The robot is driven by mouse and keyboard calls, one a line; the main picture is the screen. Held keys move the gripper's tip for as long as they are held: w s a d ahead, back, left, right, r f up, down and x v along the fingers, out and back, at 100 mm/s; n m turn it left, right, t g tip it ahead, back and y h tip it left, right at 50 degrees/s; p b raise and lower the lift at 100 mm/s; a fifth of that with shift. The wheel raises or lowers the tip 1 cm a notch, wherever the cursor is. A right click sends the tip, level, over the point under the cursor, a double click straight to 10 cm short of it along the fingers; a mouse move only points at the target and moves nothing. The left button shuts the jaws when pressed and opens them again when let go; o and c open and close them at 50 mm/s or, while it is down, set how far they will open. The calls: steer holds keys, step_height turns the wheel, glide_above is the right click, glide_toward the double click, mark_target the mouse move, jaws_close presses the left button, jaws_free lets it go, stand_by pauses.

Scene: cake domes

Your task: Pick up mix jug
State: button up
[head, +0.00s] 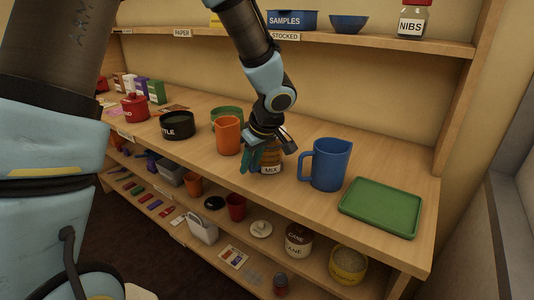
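A small amber-brown vessel labelled MIX (271,166) stands on the wooden counter in the head view. Its upper part is partly hidden by my gripper (268,147), which points down at it from above. A teal finger shows at the vessel's left and a grey-black part at its upper right. I cannot tell whether the fingers touch the vessel or how wide they are apart. A plain blue jug with a handle (330,165) stands to the right, apart from my gripper.
An orange cup (228,136) stands close to the left of my gripper, with a green bowl (226,112) behind it. A green tray (380,208) lies at the right end of the counter (200,160). An upper shelf (350,43) runs behind my arm.

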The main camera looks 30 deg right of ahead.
jaws_close()
stand_by(1.4)
